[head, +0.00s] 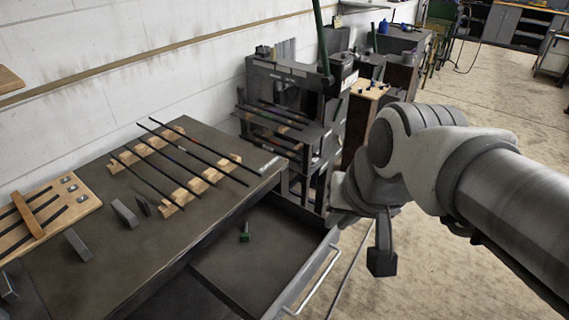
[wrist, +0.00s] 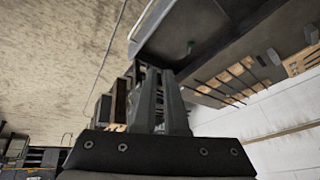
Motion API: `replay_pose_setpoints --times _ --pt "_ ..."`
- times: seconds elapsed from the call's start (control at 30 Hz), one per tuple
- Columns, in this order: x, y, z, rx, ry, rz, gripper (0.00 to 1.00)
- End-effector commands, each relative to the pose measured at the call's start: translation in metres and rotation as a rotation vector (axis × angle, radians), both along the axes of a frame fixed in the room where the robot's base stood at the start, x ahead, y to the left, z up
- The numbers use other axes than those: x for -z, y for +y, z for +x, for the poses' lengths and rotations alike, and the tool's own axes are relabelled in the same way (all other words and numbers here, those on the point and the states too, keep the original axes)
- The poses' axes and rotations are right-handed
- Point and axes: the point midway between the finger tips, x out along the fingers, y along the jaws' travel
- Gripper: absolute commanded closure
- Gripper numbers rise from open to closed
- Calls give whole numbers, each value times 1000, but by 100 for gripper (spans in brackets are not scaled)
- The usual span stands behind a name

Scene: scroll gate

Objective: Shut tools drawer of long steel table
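The long steel table (head: 150,240) runs along the wall at the left. Its tools drawer (head: 215,265) is pulled out on the side facing me, with its light front and bar handle (head: 318,280) away from the table. The open drawer also shows upside down at the top of the wrist view (wrist: 205,22). A small green item (head: 244,234) lies inside it. My gripper (wrist: 161,70) has its fingertips close together with nothing visible between them. It is beyond the drawer's far end; in the head view my arm partly hides it.
Dark rods on wooden blocks (head: 172,165), metal pieces (head: 125,213) and a wooden rack (head: 40,215) rest on the tabletop. A dark machine stand (head: 290,95) stands past the table's far end. Open floor (head: 490,115) lies to the right.

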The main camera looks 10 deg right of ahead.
Motion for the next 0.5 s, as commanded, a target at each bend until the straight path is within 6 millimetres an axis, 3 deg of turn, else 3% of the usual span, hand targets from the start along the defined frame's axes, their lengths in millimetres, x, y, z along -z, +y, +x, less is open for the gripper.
replay_pose_setpoints --times 0.03,0.27,0.5 --pt "20 0 10 90 35 61 100" --pt "84 -1 53 588 170 335 100" --pt "165 -14 90 1163 299 550 100"
